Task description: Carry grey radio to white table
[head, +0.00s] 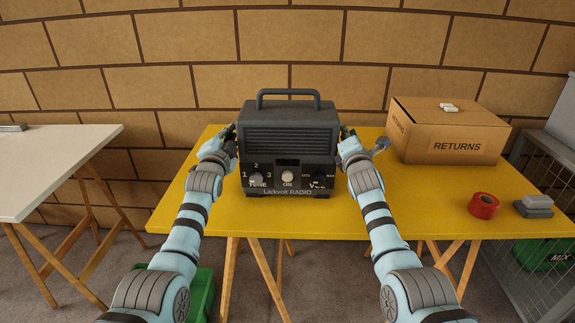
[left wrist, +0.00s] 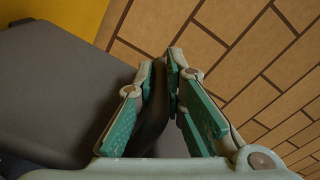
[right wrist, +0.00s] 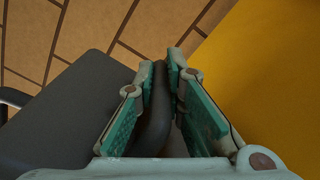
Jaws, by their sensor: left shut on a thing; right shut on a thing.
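The grey radio (head: 288,150) is upright at the yellow table, with a top handle and front knobs. It also shows in the left wrist view (left wrist: 50,90) and the right wrist view (right wrist: 75,110). My left gripper (head: 231,132) is at the radio's left side, shut on a dark side grip (left wrist: 155,110). My right gripper (head: 345,134) is at its right side, shut on the matching grip (right wrist: 154,115). I cannot tell whether the radio's base touches the yellow table. The white table (head: 50,160) stands at the left, its visible top nearly bare.
The yellow table (head: 430,210) holds a cardboard RETURNS box (head: 445,140), a red tape roll (head: 484,205) and grey blocks (head: 537,205). A gap of floor separates the two tables. A green crate (head: 200,295) is under the yellow table. A brick wall stands behind.

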